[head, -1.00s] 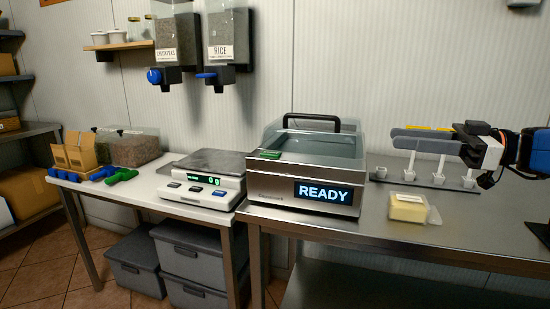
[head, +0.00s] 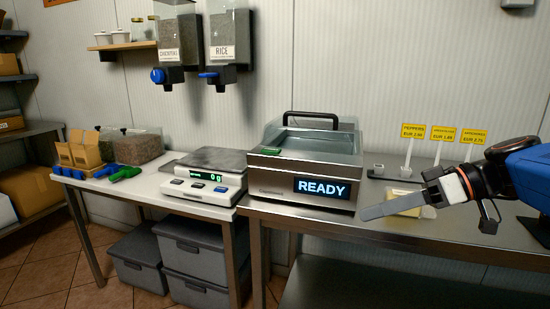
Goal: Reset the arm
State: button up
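My gripper (head: 375,211) is at the right, its grey fingers pointing left over the steel counter (head: 380,230). The fingers show side-on as one bar, so I cannot tell whether they are apart. A pale yellow block (head: 407,200) sits on the counter. The fingers cross in front of it and hide part of it. I cannot tell whether they touch it.
A steel machine (head: 305,185) reading READY stands left of my gripper. Price signs (head: 443,134) on white stands are behind the arm. A scale (head: 205,182), clear bins and green and blue tools (head: 124,172) are on the left table. Dispensers hang above.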

jog(key=s+d+f+m+h, duration=0.1)
jog(key=s+f+m+h, duration=0.6)
jog(key=f, duration=0.6)
jog(key=s+d+f+m+t+h, duration=0.1)
jog(key=s+d+f+m+h, duration=0.1)
jog(key=d+f+h, duration=0.3)
jog(key=shift+s+d+f+t, duration=0.3)
jog(key=shift+s+d+f, duration=0.25)
jog(key=shift+d, duration=0.8)
